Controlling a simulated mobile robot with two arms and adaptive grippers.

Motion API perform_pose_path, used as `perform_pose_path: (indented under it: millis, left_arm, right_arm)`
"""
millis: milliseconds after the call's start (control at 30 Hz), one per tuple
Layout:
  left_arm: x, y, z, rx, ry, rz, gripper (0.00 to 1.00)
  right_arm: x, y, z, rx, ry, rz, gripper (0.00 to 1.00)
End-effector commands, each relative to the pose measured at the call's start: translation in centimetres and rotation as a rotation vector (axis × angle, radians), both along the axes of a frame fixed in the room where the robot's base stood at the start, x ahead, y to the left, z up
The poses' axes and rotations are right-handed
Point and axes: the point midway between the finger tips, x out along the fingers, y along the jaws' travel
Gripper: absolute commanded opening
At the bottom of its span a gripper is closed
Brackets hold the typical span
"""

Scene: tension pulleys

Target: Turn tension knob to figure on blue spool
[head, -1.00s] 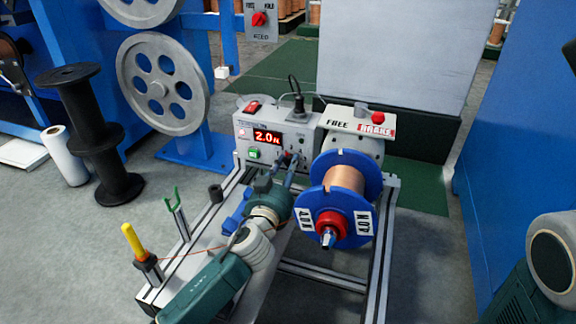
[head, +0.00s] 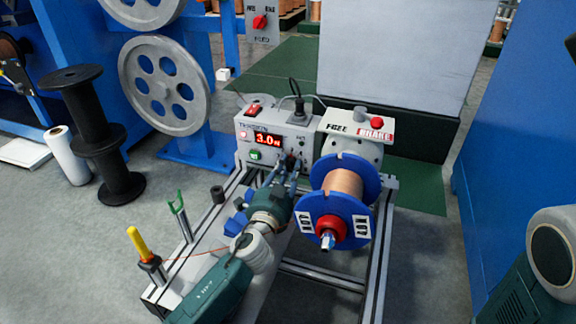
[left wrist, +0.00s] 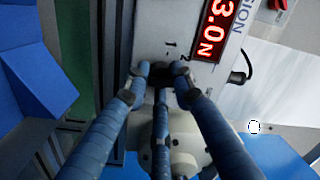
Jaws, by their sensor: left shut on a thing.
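The grey tension box (head: 252,137) has a red display (head: 268,140) that reads 3.0 N. The display also shows in the left wrist view (left wrist: 215,25). The dark tension knob (left wrist: 182,76) is on the box's front, near small marks 1 and 2, and is partly hidden by my fingers. My left gripper (head: 284,174) is shut on the knob; its blue fingers (left wrist: 160,72) close around it in the wrist view. The blue spool (head: 312,204), wound with copper wire, has white labels (head: 306,223) on its front flange; I cannot read their figures. My right gripper is not in view.
A plate marked FREE and BRAKE (head: 345,123) with a red knob (head: 376,124) sits above the spool. Posts with yellow (head: 137,243) and green (head: 177,203) tops stand left of my arm; a thin wire runs from the yellow one. A black reel (head: 90,120) stands farther left.

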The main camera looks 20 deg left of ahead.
Motion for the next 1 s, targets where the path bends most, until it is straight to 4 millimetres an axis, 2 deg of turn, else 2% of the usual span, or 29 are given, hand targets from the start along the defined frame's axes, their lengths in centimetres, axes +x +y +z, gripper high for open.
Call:
perform_pose_path:
  millis: [600, 1000]
  left_arm:
    - [0.0, -0.4, 0.2, 0.564, -0.026, -0.01, 0.0]
    - [0.0, -0.5, 0.0, 0.784, -0.034, -0.011, 0.0]
  right_arm:
    - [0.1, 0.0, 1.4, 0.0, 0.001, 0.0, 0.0]
    - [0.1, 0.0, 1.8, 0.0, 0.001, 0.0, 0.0]
